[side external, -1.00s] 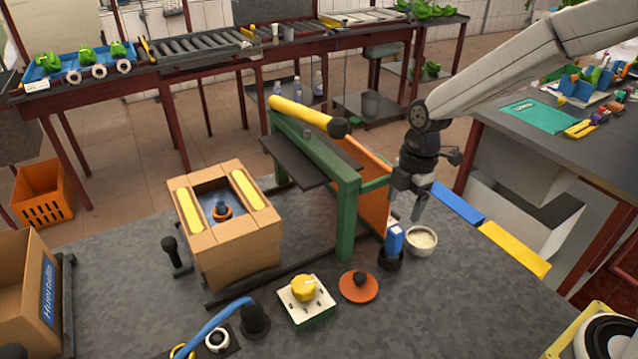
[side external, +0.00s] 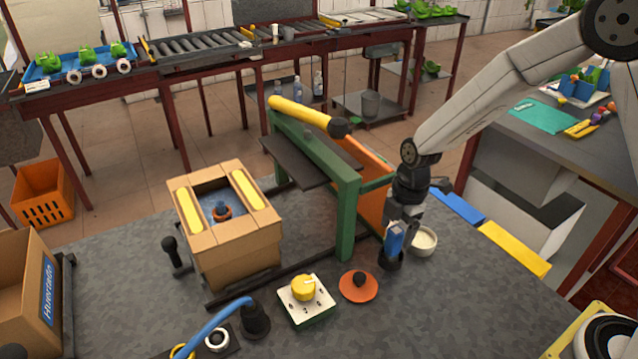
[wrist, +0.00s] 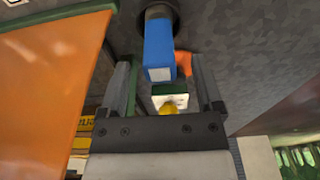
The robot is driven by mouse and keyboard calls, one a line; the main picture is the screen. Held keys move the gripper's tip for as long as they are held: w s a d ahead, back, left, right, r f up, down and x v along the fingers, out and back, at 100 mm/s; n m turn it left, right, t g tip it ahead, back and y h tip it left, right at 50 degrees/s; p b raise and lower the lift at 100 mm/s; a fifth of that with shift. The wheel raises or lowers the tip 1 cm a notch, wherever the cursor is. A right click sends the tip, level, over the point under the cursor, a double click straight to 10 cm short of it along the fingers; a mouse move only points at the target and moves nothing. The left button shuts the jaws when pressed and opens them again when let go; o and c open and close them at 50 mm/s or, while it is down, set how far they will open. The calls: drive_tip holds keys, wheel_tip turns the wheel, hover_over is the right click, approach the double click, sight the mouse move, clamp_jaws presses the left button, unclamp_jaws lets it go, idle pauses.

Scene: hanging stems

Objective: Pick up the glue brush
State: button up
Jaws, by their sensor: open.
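The glue brush (side external: 394,240) shows as a blue block-like handle standing upright in a dark round holder (side external: 390,262) on the grey table. My gripper (side external: 397,236) is down at the blue handle in the side view, partly hiding it. In the wrist view the blue handle (wrist: 158,46) lies between and just beyond the two fingertips of my gripper (wrist: 163,70). The fingers are apart with visible space on either side, and they do not hold it. The brush's lower end is hidden in the holder (wrist: 160,14).
A white bowl (side external: 424,242) stands close to the right of the holder. A green frame (side external: 347,215) with an orange panel (side external: 372,208) is close on the left. An orange disc with a black knob (side external: 359,287) and a yellow dial box (side external: 305,300) lie nearer the front.

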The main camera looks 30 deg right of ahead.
sight(393, 246)
drive_tip(key=shift+a+f, duration=0.2)
drive_tip(key=shift+f, duration=1.3)
clamp_jaws()
